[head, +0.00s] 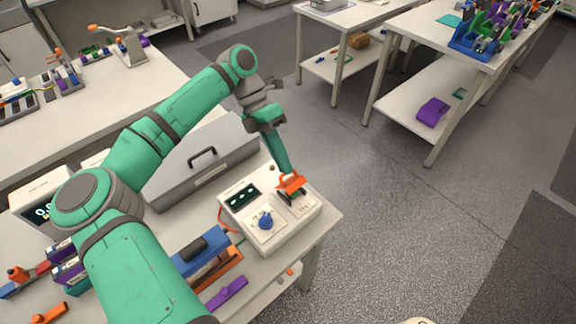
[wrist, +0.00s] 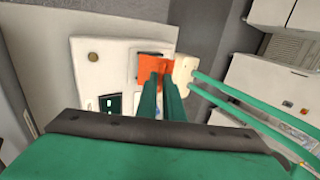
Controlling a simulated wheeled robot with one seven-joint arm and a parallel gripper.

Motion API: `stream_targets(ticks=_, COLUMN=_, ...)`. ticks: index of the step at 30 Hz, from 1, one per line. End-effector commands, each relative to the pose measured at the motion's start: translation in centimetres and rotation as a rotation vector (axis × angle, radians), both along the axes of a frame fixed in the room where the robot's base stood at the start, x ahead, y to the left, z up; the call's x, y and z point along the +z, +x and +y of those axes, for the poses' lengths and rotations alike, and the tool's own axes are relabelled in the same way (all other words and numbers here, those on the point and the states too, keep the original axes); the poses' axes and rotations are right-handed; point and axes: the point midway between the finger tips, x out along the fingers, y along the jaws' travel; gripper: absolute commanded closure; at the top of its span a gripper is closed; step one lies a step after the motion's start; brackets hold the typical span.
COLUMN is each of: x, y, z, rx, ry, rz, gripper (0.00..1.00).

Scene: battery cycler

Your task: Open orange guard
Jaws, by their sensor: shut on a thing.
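The orange guard (head: 291,183) is on the right part of the white battery cycler (head: 284,231) in the head view. It stands tilted up from the panel. My gripper (head: 288,173) comes down from above and is shut on the guard. In the wrist view my gripper's two green fingers (wrist: 160,76) reach the orange guard (wrist: 152,66), close together at its edge. The fingers hide part of the guard and what lies under it. A blue knob (head: 265,219) and a dark display (head: 242,195) sit to the left of the guard on the panel.
A grey box with a black handle (head: 202,156) stands behind the cycler. A blue and orange holder (head: 208,262) and a purple piece (head: 227,292) lie to its left front. The floor to the right of the table is clear.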

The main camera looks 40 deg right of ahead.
Motion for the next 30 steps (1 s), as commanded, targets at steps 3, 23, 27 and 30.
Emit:
stream_targets(ticks=3, x=-0.1, y=0.9, z=0.0, rx=0.002, ry=-0.007, rz=0.107, gripper=1.0)
stream_targets(ticks=23, x=-0.8, y=3.3, z=0.3, rx=0.0, ry=-0.032, rz=0.414, gripper=1.0)
stream_targets(ticks=27, x=-0.8, y=3.4, z=0.3, rx=0.0, ry=-0.032, rz=0.425, gripper=1.0)
stream_targets(ticks=30, x=-0.8, y=3.4, z=0.4, rx=-0.001, ry=-0.033, rz=0.428, gripper=1.0)
